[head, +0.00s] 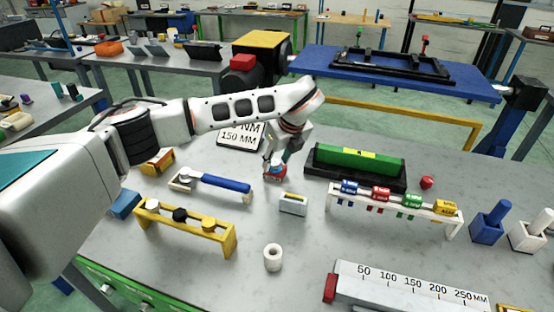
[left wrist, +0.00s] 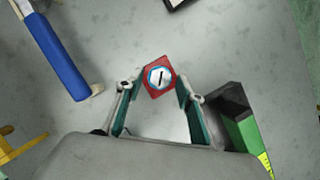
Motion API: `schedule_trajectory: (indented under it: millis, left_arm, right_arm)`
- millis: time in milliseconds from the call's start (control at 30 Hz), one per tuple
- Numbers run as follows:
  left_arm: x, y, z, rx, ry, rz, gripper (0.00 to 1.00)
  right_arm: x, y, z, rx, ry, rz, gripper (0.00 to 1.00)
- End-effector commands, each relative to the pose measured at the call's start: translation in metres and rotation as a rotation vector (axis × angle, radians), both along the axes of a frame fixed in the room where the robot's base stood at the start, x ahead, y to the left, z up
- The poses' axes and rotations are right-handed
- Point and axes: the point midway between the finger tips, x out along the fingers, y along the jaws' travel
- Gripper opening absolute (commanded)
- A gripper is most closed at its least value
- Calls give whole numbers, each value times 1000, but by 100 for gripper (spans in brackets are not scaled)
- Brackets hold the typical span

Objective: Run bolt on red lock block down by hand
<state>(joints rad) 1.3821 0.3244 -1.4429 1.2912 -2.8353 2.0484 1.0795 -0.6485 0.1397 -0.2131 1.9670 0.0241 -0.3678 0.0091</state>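The red lock block (head: 275,177) stands on the grey table near its middle. In the left wrist view the red block (left wrist: 152,89) is seen from above, with a round bolt head (left wrist: 160,77) on it: a pale disc with a blue rim and a dark slot. My left gripper (head: 273,162) reaches down over the block from above. In the left wrist view its two fingers (left wrist: 160,84) are apart, one on each side of the block. I cannot tell whether they touch it. How far down the bolt sits is unclear. My right gripper is not in view.
A blue-handled tool (head: 228,184) lies left of the block. A small white box (head: 293,204) is in front. A black tray with a green bar (head: 358,160) and a white rack (head: 390,202) stand right. A yellow stand (head: 185,226) is front left.

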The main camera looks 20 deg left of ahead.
Motion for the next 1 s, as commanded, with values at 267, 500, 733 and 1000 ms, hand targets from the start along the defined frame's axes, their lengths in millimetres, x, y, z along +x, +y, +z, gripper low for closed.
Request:
schedule_trajectory:
  millis: [267,500,733,1000]
  left_arm:
    - [0,0,0,0,0,0,0]
    - [0,0,1,0,-1,-9,0]
    - [-1,2,1,1,-1,-83,0]
    - [-2,4,0,1,-1,-290,0]
  right_arm:
    - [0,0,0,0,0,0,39]
    - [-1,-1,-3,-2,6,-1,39]
    - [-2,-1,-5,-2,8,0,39]
    - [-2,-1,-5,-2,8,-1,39]
